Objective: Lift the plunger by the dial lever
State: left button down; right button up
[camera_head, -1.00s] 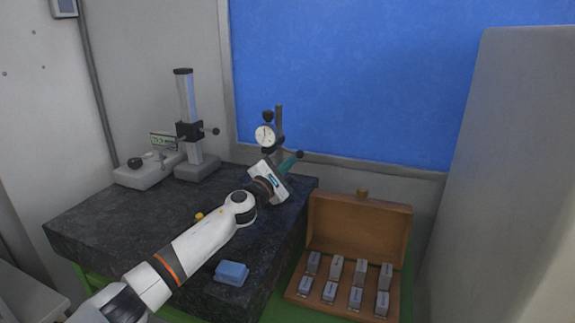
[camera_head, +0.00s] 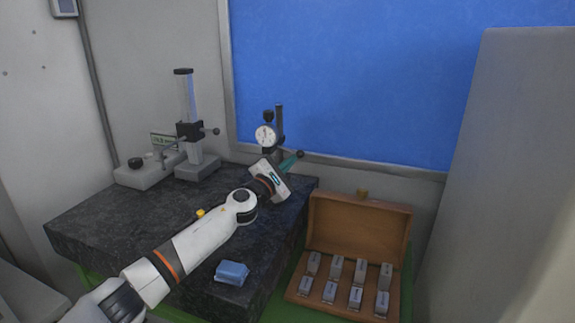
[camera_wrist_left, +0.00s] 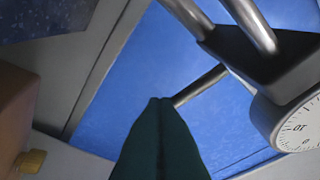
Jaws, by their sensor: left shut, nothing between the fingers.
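The dial gauge (camera_head: 265,135) has a round white face and stands on a post at the back right of the dark stone slab. Its rim and part of its scale show at the right of the left wrist view (camera_wrist_left: 298,118). My left gripper (camera_head: 292,160) has teal fingers, pressed together and empty, beside the gauge stand. A dark ball knob (camera_head: 300,153) shows at the fingertips. In the left wrist view, the shut fingers (camera_wrist_left: 160,103) overlap the end of a thin metal rod (camera_wrist_left: 200,85); contact cannot be told. The plunger is not clearly visible. My right gripper is out of view.
A height gauge stand (camera_head: 190,130) and a small white instrument (camera_head: 148,172) stand at the slab's back left. An open wooden box (camera_head: 357,232) of metal blocks sits to the right. The slab's (camera_head: 110,215) left side is mostly clear.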

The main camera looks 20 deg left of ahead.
pick_arm(q)
jog(key=shift+r+n, duration=0.15)
jog(key=shift+n, duration=0.25)
jog(key=shift+d+r+n+t+y, duration=0.1)
jog(key=shift+r+n+t+y, duration=0.35)
jog(key=shift+n, duration=0.7)
jog(key=shift+d+r+n+t+y, duration=0.1)
jog(key=shift+r+n+y, duration=0.2)
jog(key=shift+r+n, duration=0.55)
jog(key=shift+d+r+n+t+y, duration=0.1)
jog(key=shift+r+n+t+y, duration=0.2)
jog(key=shift+n, duration=1.1)
jog(key=shift+a+y, duration=0.1)
jog(key=shift+y, duration=0.15)
